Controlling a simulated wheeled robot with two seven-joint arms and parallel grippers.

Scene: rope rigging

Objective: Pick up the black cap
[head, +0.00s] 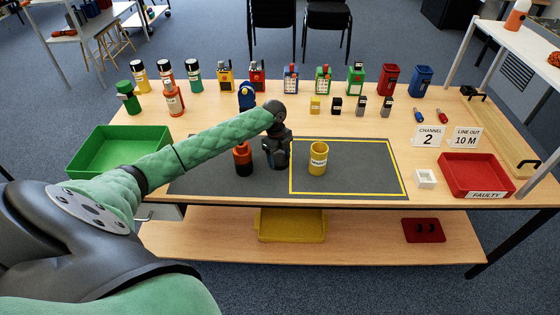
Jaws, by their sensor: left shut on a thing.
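My left gripper (278,163) reaches over the dark grey mat (215,180), pointing down, and is shut on a small dark thing at its tips. This looks like the black cap, but it blends with the dark fingers and is mostly hidden. An orange and black cylinder (243,160) stands upright just left of the gripper. A yellow labelled cup (318,158) stands to the right, inside the yellow outline on the mat. My right gripper is not in view.
A green tray (120,150) is at the left and a red FAULTY tray (477,175) at the right. Bottles (173,98), boxes (323,80) and small blocks (336,105) line the back. A small white box (425,178) stands near the front edge. The outlined mat's right part is clear.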

